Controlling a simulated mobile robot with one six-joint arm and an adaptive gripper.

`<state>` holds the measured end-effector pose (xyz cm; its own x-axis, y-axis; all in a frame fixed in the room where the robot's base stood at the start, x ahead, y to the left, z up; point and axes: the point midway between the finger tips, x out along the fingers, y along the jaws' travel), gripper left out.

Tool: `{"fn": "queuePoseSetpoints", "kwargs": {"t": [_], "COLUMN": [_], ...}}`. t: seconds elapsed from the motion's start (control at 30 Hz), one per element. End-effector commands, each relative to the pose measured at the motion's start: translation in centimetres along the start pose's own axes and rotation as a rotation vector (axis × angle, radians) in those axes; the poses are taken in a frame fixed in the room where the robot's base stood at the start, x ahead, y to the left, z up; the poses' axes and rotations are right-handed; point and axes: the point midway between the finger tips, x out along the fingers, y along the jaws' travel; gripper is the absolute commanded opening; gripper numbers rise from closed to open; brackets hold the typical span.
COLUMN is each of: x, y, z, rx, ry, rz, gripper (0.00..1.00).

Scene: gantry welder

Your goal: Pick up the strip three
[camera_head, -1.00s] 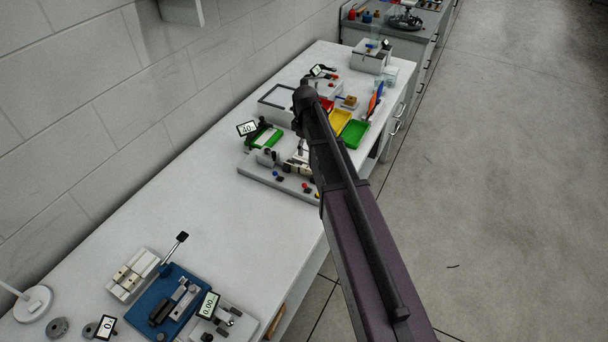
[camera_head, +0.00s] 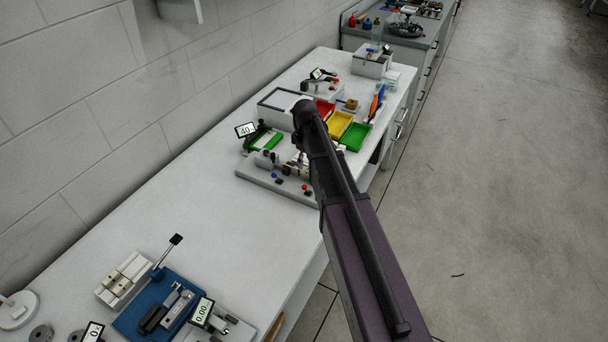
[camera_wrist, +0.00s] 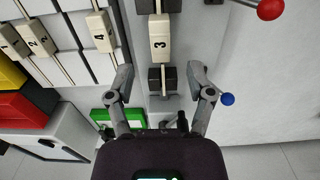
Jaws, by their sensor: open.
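Strip three is a cream block marked 3 (camera_wrist: 160,38) in the wrist view, in line between two black clamp blocks (camera_wrist: 162,80) on a grey fixture. My gripper (camera_wrist: 160,72) is open, its two fingers apart on either side of the strip's line, level with the nearer black block. The fingers appear clear of the strip, with nothing held. In the head view my arm covers part of the fixture (camera_head: 262,183), and I cannot make out strip three there.
Strips marked 4 (camera_wrist: 101,32), 2 (camera_wrist: 40,37) and 1 (camera_wrist: 12,40) lie in a rack at left in the wrist view. A red ball knob (camera_wrist: 270,9) and blue knob (camera_wrist: 228,99) stand at right. Yellow (camera_head: 339,124) and green (camera_head: 356,137) trays are beyond.

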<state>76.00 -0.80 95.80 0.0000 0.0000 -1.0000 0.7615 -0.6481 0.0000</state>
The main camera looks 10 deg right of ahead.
Motion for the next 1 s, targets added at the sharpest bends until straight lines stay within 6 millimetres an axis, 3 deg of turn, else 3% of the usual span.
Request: {"fn": "queuePoseSetpoints", "kwargs": {"t": [0.37, 1.0], "x": [0.6, 4.9], "y": [0.0, -0.1], "z": [0.1, 0.4], "rx": [0.0, 0.0], "ry": [0.0, 0.0], "rz": [0.0, 0.0], "gripper": [0.69, 0.69]}}
